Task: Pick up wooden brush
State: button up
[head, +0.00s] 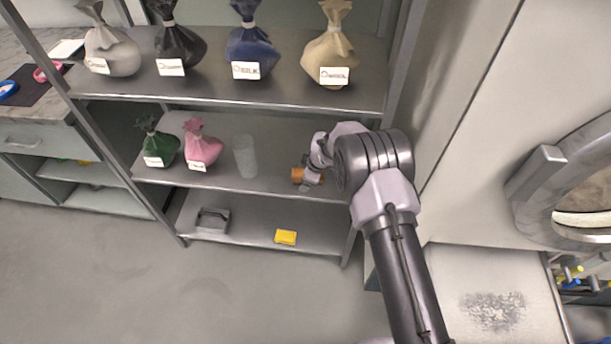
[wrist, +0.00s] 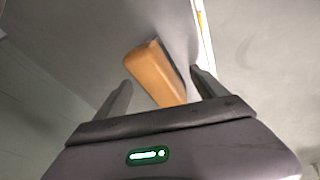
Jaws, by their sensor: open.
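The wooden brush (head: 297,175) is a small orange-brown block at the right end of the middle shelf. In the wrist view the brush (wrist: 153,68) is an elongated wooden block with a dark strip along its right side. It lies slanted between the two fingers of my gripper (wrist: 164,80). My gripper is open, with a gap visible between the brush and each finger. In the head view my gripper (head: 311,177) is at the brush, and my arm hides part of the shelf's right end.
The middle shelf (head: 220,178) also holds a green bag (head: 158,146), a pink bag (head: 203,148) and a pale translucent cylinder (head: 246,157). Several tied bags stand on the shelf above. A grey box (head: 212,220) and a yellow block (head: 286,237) are on the bottom shelf.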

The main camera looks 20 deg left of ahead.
jog(key=shift+f+b, duration=0.1)
jog(key=shift+b, duration=0.3)
jog(key=shift+c, duration=0.2)
jog(key=c, duration=1.6)
